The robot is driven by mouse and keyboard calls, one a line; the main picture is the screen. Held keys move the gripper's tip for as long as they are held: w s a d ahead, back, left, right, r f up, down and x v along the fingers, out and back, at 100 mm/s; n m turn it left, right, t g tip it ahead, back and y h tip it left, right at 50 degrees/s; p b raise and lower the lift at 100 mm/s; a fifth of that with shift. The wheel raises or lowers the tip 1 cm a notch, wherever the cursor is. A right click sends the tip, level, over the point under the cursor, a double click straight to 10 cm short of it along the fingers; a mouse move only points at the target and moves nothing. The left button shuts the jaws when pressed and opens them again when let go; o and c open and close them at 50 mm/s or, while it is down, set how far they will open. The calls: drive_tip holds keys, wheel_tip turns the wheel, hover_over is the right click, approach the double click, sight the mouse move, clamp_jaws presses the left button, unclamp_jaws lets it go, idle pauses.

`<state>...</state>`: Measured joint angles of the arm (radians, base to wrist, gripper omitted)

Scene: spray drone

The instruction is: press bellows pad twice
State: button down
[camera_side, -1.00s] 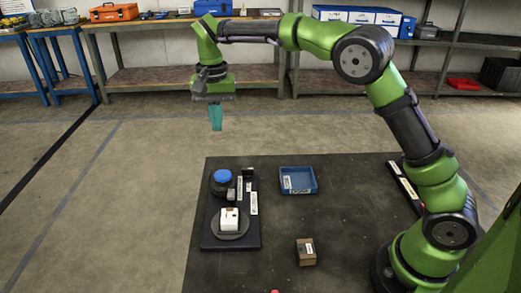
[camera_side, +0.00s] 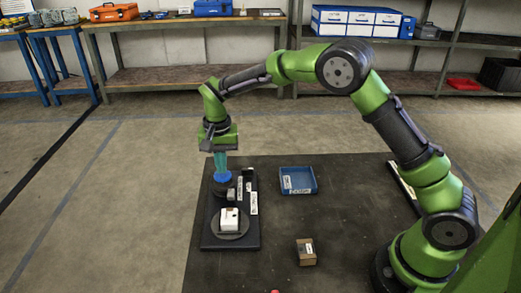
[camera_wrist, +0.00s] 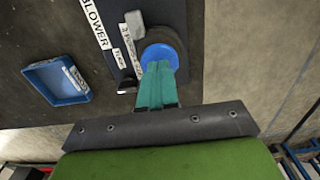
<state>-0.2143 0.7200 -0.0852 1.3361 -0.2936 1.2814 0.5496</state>
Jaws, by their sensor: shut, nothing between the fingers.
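The bellows pad has a blue round top (camera_side: 222,177) on a dark base at the far end of a black board (camera_side: 230,243). In the wrist view the blue pad (camera_wrist: 160,54) lies right at the fingertips. My gripper (camera_side: 220,168) points down with its teal fingers shut and empty. Its tips are at the pad's top, and in the wrist view (camera_wrist: 157,66) they overlap its near part. I cannot tell whether they touch or press it. A white block (camera_side: 229,219) sits on a round grey plate on the same board.
A blue tray (camera_side: 298,181) lies to the right of the board. A small brown box (camera_side: 306,252) stands nearer the front. A grey block (camera_wrist: 134,22) and labels, one reading "BLOWER" (camera_wrist: 96,22), are beside the pad. The table between tray and box is clear.

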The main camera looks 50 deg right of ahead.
drive_tip(key=shift+f, duration=0.4)
drive_tip(key=shift+f, duration=0.1)
drive_tip(key=shift+f, duration=0.95)
wheel_tip(320, 180, up, 14)
drive_tip(key=shift+r, duration=0.25)
idle(0.5)
